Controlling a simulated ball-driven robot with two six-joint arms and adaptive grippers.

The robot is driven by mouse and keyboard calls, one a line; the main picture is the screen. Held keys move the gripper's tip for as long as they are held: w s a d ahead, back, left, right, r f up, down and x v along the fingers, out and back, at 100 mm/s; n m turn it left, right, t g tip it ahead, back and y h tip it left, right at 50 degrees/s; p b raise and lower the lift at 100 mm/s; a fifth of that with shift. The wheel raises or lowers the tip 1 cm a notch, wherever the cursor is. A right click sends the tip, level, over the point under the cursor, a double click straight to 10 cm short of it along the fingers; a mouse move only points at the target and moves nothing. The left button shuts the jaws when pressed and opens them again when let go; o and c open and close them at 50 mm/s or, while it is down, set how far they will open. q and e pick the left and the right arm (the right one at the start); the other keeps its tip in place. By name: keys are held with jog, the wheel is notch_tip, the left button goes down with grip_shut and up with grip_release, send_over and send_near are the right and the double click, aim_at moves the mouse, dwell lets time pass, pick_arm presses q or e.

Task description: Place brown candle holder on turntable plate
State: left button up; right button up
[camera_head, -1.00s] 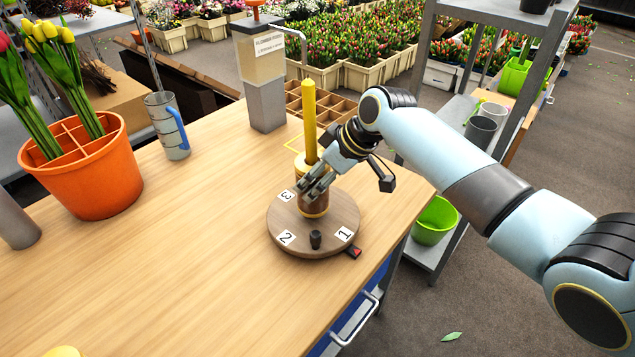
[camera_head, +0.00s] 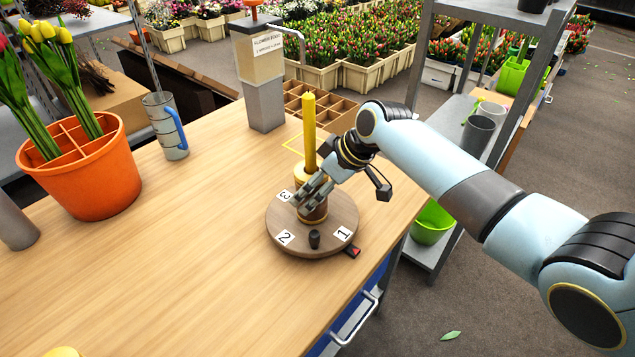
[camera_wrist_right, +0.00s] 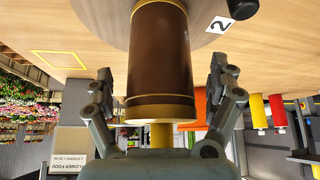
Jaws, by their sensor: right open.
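The brown candle holder (camera_head: 316,213) stands upright on the round wooden turntable plate (camera_head: 343,205), near its middle, with a tall yellow candle (camera_head: 309,130) rising from its top. In the right wrist view the brown candle holder (camera_wrist_right: 160,60) shows as a brown cylinder with gold rims, its base at the plate (camera_wrist_right: 100,12). My right gripper (camera_head: 310,198) is around the holder, partly hiding it in the head view. In the wrist view the right gripper (camera_wrist_right: 161,78) has a finger on each side, open, with gaps to the holder. My left gripper is not in view.
The plate carries number cards and a dark knob (camera_head: 314,239). A flower-food dispenser (camera_head: 262,85), a measuring jug (camera_head: 167,125) and an orange pot of tulips (camera_head: 85,170) stand on the table (camera_head: 180,250). The table front is mostly clear. A grey shelf (camera_head: 440,200) stands right.

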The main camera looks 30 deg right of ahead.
jog(key=shift+r, duration=0.25)
jog(key=v, duration=1.1)
jog(key=shift+s+r, duration=0.25)
jog(key=shift+r, duration=0.05)
jog(key=shift+d, duration=0.1)
